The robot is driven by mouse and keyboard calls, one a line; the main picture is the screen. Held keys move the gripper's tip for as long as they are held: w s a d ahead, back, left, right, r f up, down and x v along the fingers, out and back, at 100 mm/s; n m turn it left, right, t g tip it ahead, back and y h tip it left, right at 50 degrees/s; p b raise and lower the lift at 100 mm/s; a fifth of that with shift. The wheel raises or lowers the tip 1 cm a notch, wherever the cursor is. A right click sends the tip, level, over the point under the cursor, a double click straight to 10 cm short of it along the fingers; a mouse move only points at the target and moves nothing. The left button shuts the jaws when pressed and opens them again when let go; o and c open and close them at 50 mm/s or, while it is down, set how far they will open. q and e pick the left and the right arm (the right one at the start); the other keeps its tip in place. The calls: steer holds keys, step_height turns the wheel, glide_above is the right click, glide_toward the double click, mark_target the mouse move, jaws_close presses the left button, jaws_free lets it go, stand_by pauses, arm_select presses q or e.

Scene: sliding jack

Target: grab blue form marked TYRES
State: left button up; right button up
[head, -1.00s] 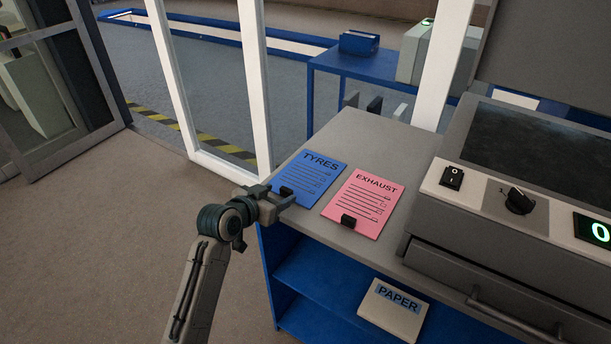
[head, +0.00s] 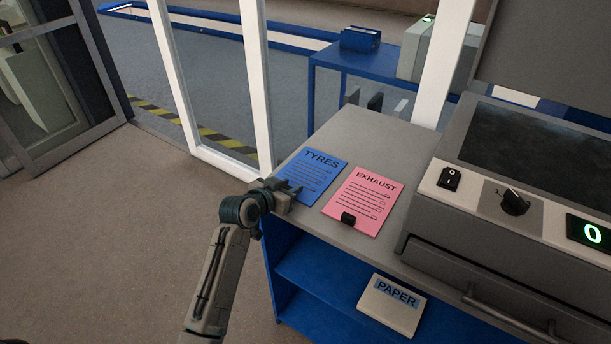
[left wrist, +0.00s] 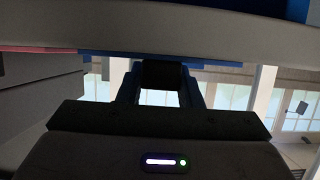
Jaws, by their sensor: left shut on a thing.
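The blue form marked TYRES (head: 316,173) lies flat on the grey counter top, near its left edge. My left gripper (head: 291,189) is at the form's near left edge and covers the spot of its black clip. In the left wrist view the left gripper's fingers (left wrist: 160,85) are shut on the black clip (left wrist: 161,74), with a thin strip of the blue form (left wrist: 190,60) behind it. My right gripper is not in view.
A pink form marked EXHAUST (head: 365,198) lies just right of the blue one. A grey machine (head: 520,170) with switches stands on the counter's right. A PAPER box (head: 391,306) is on the blue shelf below. A white window frame (head: 262,90) rises behind.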

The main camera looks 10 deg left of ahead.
arm_select(q)
steer(key=shift+r, duration=0.15)
steer(key=shift+r+b, duration=0.4)
steer(key=shift+r, duration=0.15)
step_height(320, 180, up, 2)
steer(key=shift+a+r+b, duration=0.1)
steer(key=shift+b, duration=0.45)
steer(key=s+a+b, duration=0.2)
steer(key=s+a, duration=0.2)
steer(key=s, duration=0.2)
steer(key=s+a+r+b, duration=0.1)
steer(key=s+a+b, duration=0.1)
steer(key=s+a, duration=0.2)
steer(key=shift+s+a+r, duration=0.15)
steer(key=shift+s+r, duration=0.05)
steer(key=shift+s, duration=1.6)
